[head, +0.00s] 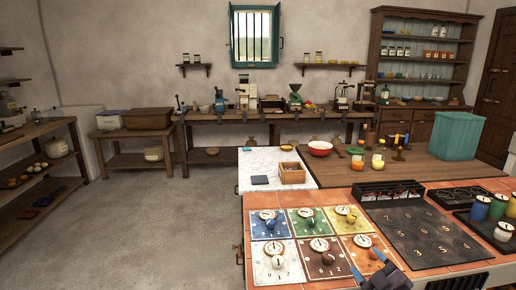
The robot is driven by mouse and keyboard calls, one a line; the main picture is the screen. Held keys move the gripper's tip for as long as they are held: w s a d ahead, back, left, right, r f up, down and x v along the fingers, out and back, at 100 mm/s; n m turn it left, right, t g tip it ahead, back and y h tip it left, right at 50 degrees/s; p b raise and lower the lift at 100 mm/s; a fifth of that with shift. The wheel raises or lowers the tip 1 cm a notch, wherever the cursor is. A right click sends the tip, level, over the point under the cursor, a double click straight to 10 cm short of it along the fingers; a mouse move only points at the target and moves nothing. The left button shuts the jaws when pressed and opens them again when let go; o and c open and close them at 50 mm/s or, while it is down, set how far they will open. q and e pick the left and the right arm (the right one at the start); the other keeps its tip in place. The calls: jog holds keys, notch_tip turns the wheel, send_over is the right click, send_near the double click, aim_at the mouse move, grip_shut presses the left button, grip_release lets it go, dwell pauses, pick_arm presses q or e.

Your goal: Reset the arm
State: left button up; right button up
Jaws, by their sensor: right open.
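My right gripper (372,268) shows at the bottom of the head view, low over the front edge of the tiled counter (408,187). Its jaws are open, and I see nothing between them. It is just in front of the orange square panel (350,240) and to the right of the brown square panel (338,272). My left gripper and arm are not in the picture.
Several coloured dial panels, such as the blue one (283,230), cover the counter's left part. A dark numbered plate (428,240) lies right of them. Jars (496,208) stand at the far right. A teal bin (456,133) stands behind. Open floor (170,230) lies left.

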jog(key=s+f+m+g+h, duration=0.1)
jog(key=s+f+m+g, duration=0.1)
jog(key=s+f, duration=0.4)
jog(key=s+f+m+g+h, duration=0.2)
jog(key=s+f+m, duration=0.3)
jog(key=s, duration=0.8)
jog(key=s+f+m+g+h, duration=0.2)
jog(key=s+f+m, duration=0.1)
jog(key=s+f, duration=0.6)
jog(key=shift+s+m+g, duration=0.3)
jog(key=shift+s+m, duration=0.1)
jog(key=shift+s, duration=0.35)
jog(key=shift+f, duration=0.1)
